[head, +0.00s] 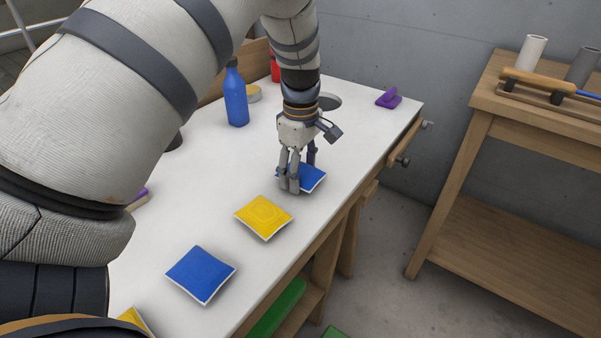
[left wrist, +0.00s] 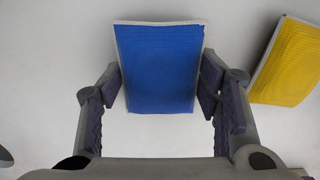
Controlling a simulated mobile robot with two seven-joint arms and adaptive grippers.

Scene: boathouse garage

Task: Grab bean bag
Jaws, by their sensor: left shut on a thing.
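A blue bean bag (head: 312,178) lies on the white table (head: 216,196) toward its far right part. My left gripper (head: 298,180) comes down on it from above, its fingers on either side of the bag. In the left wrist view the blue bean bag (left wrist: 158,68) sits between the two fingers (left wrist: 160,100), which are shut on it. A yellow bean bag (head: 264,217) lies nearer, and another blue bean bag (head: 201,274) nearer still. Part of one more yellow bean bag (head: 132,318) shows at the bottom. My right gripper is not in view.
A blue bottle (head: 236,95), a red object (head: 275,67) and a purple object (head: 389,97) stand farther back on the table. A wooden bench (head: 530,116) with a tool and cylinders is on the right. Concrete floor lies between.

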